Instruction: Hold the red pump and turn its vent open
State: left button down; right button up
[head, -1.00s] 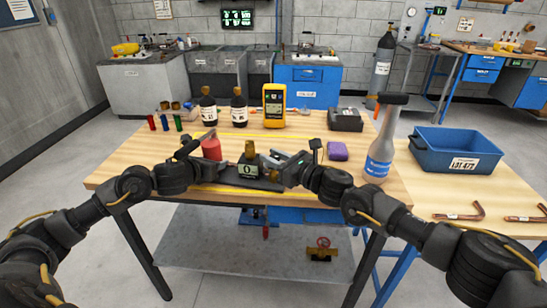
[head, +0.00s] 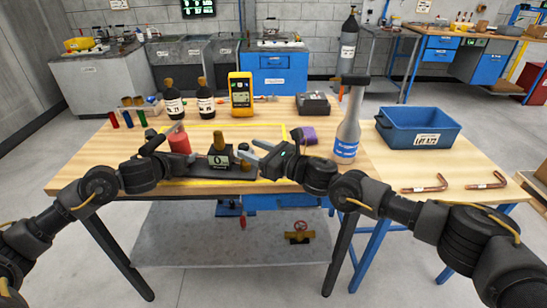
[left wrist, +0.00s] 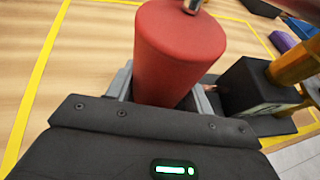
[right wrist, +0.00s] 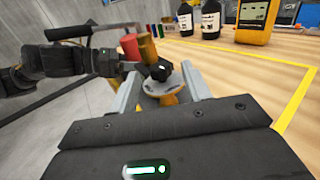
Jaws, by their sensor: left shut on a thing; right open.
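The red pump's red cylinder (head: 180,143) stands upright at the left of its dark base in the head view. My left gripper (head: 172,150) is shut on the cylinder, which fills the space between its fingers in the left wrist view (left wrist: 180,50). Right of it is a black block with a display (head: 218,160) and a brass fitting (head: 219,143) on top. My right gripper (head: 252,152) is open at the block's right, apart from it. In the right wrist view, a pale disc (right wrist: 160,88) on an orange-yellow part shows between its fingers. I cannot tell which part is the vent.
A yellow meter (head: 240,92), dark bottles (head: 206,102) and small coloured cylinders stand behind. A blue crate (head: 415,133) and copper tubes (head: 432,185) lie further right.

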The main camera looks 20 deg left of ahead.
pick_arm(q)
jog(key=shift+r, duration=0.1)
pick_arm(e)
jog(key=v, duration=0.8)
jog(key=shift+d, duration=0.15)
pick_arm(q)
jog(key=c, duration=0.5)
grip_release()
jog(key=shift+d, duration=0.1)
pick_arm(e)
jog(key=shift+r, duration=0.1)
pick_arm(q)
jog(key=v, duration=1)
jog(key=shift+s+a, duration=0.1)
jog(key=shift+a, duration=0.1)
jog(key=shift+s, duration=0.4)
jog(key=shift+s+d+r, duration=0.25)
jog(key=shift+s+r, duration=0.05)
jog(key=shift+s, duration=0.1)
